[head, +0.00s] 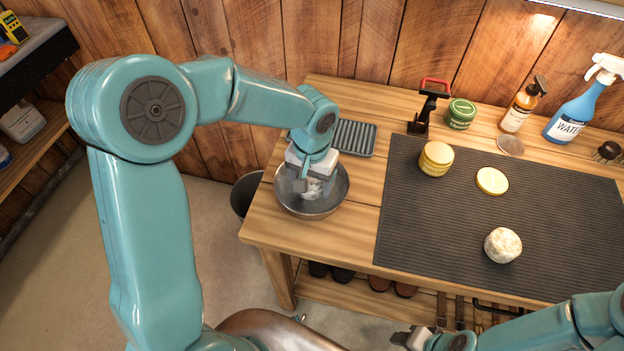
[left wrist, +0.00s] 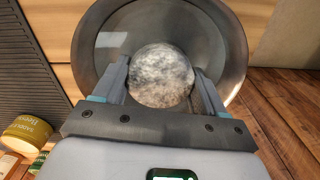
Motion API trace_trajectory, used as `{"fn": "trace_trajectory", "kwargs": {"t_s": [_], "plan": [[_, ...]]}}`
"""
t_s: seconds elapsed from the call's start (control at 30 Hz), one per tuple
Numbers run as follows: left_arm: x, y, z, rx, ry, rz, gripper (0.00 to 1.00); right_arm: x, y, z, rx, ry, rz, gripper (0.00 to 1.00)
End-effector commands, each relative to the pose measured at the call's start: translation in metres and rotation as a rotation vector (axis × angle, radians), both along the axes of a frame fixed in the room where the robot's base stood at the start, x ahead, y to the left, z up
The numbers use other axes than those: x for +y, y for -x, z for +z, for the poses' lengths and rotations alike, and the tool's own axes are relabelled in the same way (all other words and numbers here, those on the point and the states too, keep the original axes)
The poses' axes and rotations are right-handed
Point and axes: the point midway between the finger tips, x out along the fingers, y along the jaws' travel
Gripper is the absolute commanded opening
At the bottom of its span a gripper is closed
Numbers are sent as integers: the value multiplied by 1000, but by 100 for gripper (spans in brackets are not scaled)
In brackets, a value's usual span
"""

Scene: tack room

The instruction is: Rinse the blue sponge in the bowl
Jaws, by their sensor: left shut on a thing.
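A metal bowl (head: 342,192) stands on the left end of the wooden bench; it also fills much of the left wrist view (left wrist: 233,50). My left gripper (head: 310,184) points down into the bowl. In the left wrist view its two fingers are shut on a round, mottled grey-white sponge (left wrist: 162,76), which is inside the bowl. It does not look blue. Whether it touches water is unclear. A second round, off-white sponge (head: 502,245) lies on the dark mat. My right gripper (head: 412,338) is at the bottom edge, partly cut off, and its opening cannot be judged.
The ribbed mat (head: 440,255) bears a yellow tin (head: 435,160) and a yellow lid (head: 492,181). Behind stand a grey ribbed tray (head: 357,138), a red-handled tool (head: 433,88), a green tin (head: 461,114), an amber bottle (head: 519,108) and a blue spray bottle (head: 572,115).

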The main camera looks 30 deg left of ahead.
Motion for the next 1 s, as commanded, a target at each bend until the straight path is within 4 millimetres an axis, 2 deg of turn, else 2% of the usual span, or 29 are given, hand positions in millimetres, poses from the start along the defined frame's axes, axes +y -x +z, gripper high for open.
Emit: {"fn": "trace_trajectory", "kwargs": {"t_s": [0.33,0.73,1.0], "plan": [[1,0,1,0,0,0,43,0,0,0,0,0,0,43],[11,3,1,0,0,0,43,0,0,-1,0,0,0,43],[7,2,1,0,0,-1,43,0,0,-2,0,0,0,43]]}}
